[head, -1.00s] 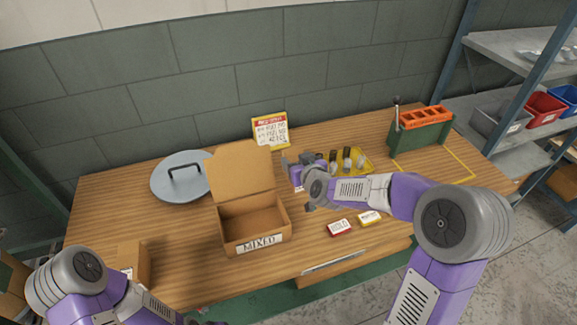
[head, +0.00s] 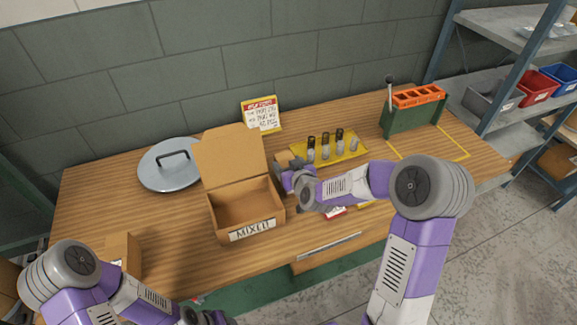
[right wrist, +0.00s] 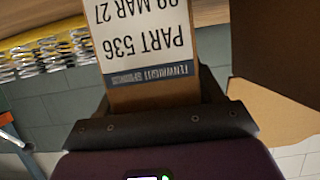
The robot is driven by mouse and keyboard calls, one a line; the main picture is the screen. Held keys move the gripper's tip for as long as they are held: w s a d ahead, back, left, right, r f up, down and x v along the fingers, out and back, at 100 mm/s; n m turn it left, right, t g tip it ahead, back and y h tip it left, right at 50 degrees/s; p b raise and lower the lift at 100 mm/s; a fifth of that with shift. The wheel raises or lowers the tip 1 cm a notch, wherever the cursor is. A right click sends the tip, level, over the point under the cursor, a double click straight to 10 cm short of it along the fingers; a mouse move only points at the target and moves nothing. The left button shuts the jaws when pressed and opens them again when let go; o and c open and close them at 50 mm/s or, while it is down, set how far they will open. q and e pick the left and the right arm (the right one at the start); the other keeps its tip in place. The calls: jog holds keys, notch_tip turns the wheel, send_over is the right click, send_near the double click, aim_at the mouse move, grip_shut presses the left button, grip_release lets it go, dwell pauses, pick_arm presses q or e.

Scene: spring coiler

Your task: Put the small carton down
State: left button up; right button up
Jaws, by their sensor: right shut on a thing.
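The small carton is brown with a white label reading PART 536 and shows in the right wrist view (right wrist: 150,92). My right gripper (right wrist: 155,115) is shut on it, and the label appears upside down there. In the head view, my right gripper (head: 284,178) is just right of the open MIXED box (head: 248,227). The gripper and wrist mostly hide the carton there, and I cannot tell whether it touches the table. My left gripper (head: 205,317) is at the bottom edge, largely cut off; its jaws are unclear.
A yellow mat (head: 352,151) with several small cylinders lies behind my right wrist. A grey round lid (head: 160,178) lies left of the box. A green stand with an orange top (head: 418,97) is at the back right. A red-edged card (head: 335,212) is partly covered by my arm.

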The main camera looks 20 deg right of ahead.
jog(key=shift+r, duration=0.15)
jog(key=o, duration=1.5)
jog(key=shift+f, duration=0.2)
jog(key=shift+r, duration=0.1)
